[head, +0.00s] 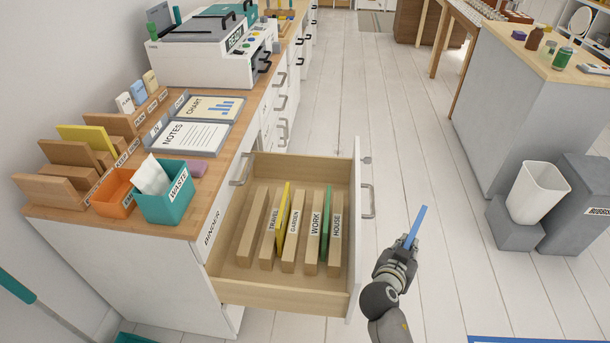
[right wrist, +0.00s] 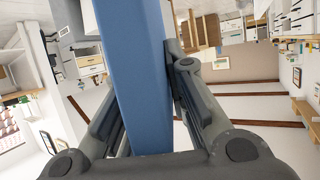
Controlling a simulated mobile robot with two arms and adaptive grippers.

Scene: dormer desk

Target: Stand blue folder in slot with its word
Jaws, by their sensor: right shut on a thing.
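My right gripper (head: 404,247) is shut on the blue folder (head: 416,226), to the right of the open drawer. The folder shows edge-on and tilted in the head view. In the right wrist view the blue folder (right wrist: 143,75) stands between the two fingers. The open drawer (head: 285,291) holds wooden dividers with the words TRAVEL (head: 271,240), GARDEN (head: 293,235), WORK (head: 314,240) and HOUSE (head: 336,235). A yellow folder (head: 283,220) stands between TRAVEL and GARDEN. A green folder (head: 325,225) stands between WORK and HOUSE. Any word on the blue folder is hidden. My left gripper is not in view.
The drawer front (head: 356,230) stands between my right gripper and the slots. On the desk are a teal WASTE bin (head: 165,207), an orange bin (head: 112,196) and a NOTES tray (head: 190,137). Clear floor lies right of the drawer. A white bin (head: 537,188) stands farther right.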

